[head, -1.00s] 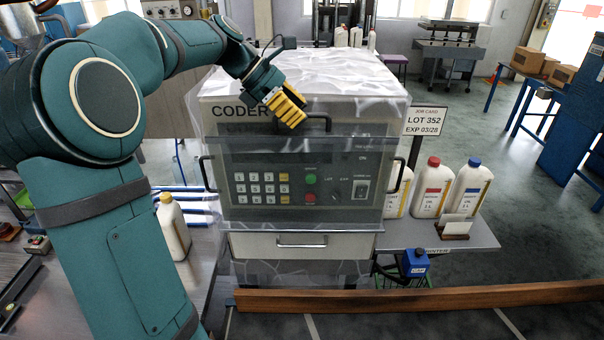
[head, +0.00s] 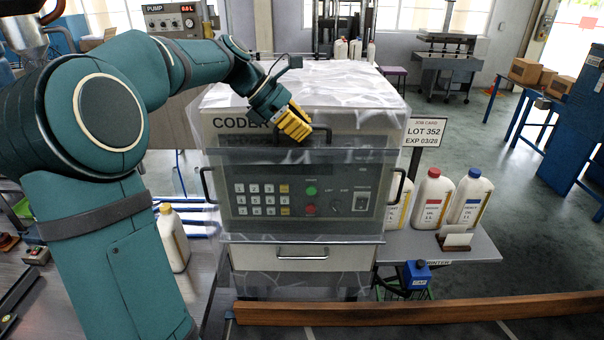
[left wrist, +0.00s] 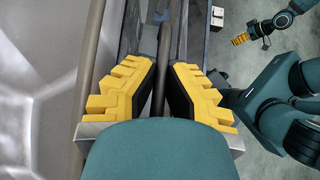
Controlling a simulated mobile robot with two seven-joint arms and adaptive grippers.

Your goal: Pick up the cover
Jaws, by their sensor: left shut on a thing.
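The clear cover (head: 340,157) hangs over the front of the CODER machine (head: 235,110), with the keypad panel showing through it. It has a dark handle (head: 325,129) at its top edge. My left gripper (head: 293,123) is at the left part of this handle, with its yellow fingers tilted down. In the left wrist view the two yellow fingers (left wrist: 160,95) stand on either side of a dark bar, which is the handle, and are shut on it. A second yellow gripper, my right one (left wrist: 240,39), shows small at the upper right; its jaw state is unclear.
White bottles with red (head: 433,198) and blue (head: 470,200) caps stand on the right side table. A job card sign (head: 425,133) stands beside the machine. A wooden beam (head: 420,308) runs across the front. Another bottle (head: 172,238) stands on the left bench.

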